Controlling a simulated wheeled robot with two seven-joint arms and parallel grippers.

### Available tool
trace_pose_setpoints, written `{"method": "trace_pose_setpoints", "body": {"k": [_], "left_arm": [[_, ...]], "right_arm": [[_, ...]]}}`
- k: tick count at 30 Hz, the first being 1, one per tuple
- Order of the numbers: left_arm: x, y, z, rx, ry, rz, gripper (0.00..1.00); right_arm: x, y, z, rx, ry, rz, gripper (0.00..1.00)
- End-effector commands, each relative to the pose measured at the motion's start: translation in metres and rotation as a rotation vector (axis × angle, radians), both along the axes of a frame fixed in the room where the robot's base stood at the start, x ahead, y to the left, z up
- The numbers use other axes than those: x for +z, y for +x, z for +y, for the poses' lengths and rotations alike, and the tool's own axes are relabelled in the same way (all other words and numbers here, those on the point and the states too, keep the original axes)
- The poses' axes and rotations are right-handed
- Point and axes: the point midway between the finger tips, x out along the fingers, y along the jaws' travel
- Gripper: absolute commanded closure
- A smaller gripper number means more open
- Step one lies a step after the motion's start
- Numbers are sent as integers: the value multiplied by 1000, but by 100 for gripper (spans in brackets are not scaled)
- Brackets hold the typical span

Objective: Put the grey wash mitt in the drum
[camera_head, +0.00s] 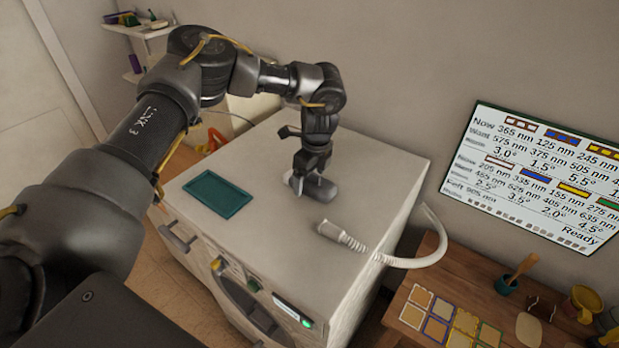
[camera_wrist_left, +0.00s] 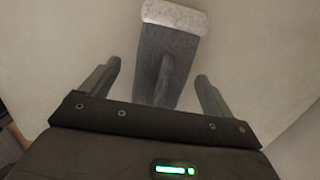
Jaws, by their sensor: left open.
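The grey wash mitt (camera_head: 324,188) lies on top of the white washing machine (camera_head: 375,165). In the left wrist view the mitt (camera_wrist_left: 165,62) is dark grey with a pale fluffy cuff. My left gripper (camera_head: 306,186) points down over the mitt and partly hides it in the head view. In the left wrist view my left gripper (camera_wrist_left: 158,85) is open, with a finger on either side of the mitt and space between. I cannot tell the exact height of the fingertips. The drum door (camera_head: 247,305) is on the machine's front; the drum inside cannot be made out. My right gripper is not in view.
A teal tray (camera_head: 217,194) lies on the machine top, left of the mitt. A pale hose (camera_head: 365,250) crosses the right front edge. A wooden table (camera_head: 470,285) with cards and pots stands at right. A screen (camera_head: 545,175) hangs on the wall.

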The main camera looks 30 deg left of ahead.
Motion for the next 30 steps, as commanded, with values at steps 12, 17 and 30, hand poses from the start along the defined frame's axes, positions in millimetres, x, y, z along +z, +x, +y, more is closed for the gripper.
{"method": "trace_pose_setpoints", "body": {"k": [12,17,30], "left_arm": [[-10,-1,2,2,-1,0,22],[-10,-1,2,2,-1,0,43],[-9,-1,2,2,-1,0,62]], "right_arm": [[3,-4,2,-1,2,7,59],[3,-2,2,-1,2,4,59],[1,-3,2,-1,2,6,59]]}}
